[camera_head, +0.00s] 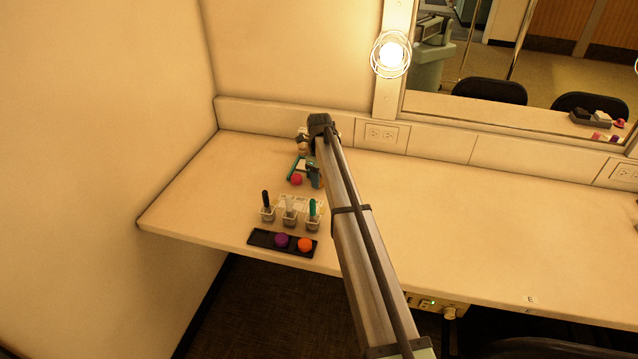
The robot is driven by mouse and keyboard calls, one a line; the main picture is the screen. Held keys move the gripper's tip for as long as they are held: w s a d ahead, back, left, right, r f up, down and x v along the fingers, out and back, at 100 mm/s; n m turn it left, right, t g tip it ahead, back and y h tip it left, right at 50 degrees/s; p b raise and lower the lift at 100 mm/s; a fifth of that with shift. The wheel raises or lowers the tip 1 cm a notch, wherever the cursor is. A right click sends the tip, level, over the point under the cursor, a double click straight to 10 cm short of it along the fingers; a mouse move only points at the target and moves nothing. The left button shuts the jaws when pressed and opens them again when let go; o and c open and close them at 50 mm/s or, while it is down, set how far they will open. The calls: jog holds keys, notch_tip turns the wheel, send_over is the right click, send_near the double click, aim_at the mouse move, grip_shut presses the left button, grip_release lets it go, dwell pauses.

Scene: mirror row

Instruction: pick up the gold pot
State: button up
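I cannot make out a gold pot for certain; it may be hidden behind my arm or be too small to tell. A purple pot (282,240) and an orange pot (305,244) sit in a black tray (260,238) at the counter's front edge. A red pot (296,180) is farther back, just left of my arm. My gripper (314,174) appears to be the dark teal part beside the red pot, partly hidden by my arm. Its fingers are too small to read, and I cannot tell whether it touches anything.
Several small clear cups (267,214) with black, white and green handled items stand behind the tray. A teal-edged item (294,168) and a pale item (303,148) lie near the back wall. The counter (490,220) is clear to the right, below the mirror (530,125). A wall closes the left.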

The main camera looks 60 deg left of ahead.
jog(key=c, duration=0.6)
